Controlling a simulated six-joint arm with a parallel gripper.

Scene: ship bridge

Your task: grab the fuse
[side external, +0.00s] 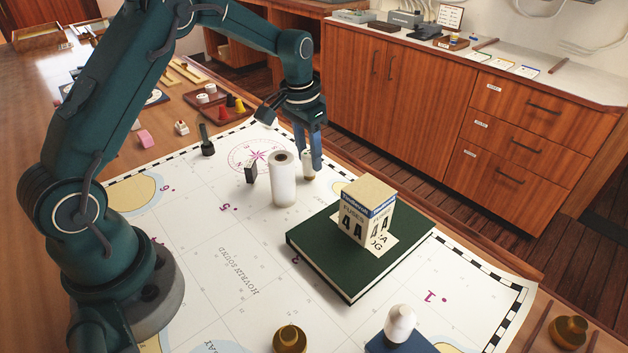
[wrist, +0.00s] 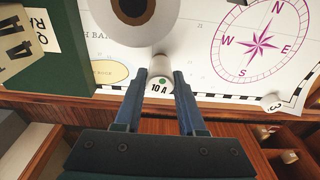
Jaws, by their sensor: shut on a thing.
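The fuse (side external: 308,166) is a small white cylinder standing on the chart near its far edge. In the wrist view the fuse (wrist: 161,78) shows a green dot and the mark "10 A". My gripper (side external: 309,158) points down with its blue fingers at the fuse. In the wrist view my gripper (wrist: 159,80) has one finger on each side of the fuse, shut on it. Whether its base touches the chart is hard to tell.
A larger white roll (side external: 283,180) stands close beside the fuse. A box marked "FUSES" (side external: 365,208) sits on a green book (side external: 330,262) to the right. A small dark block (side external: 251,173) stands left of the roll.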

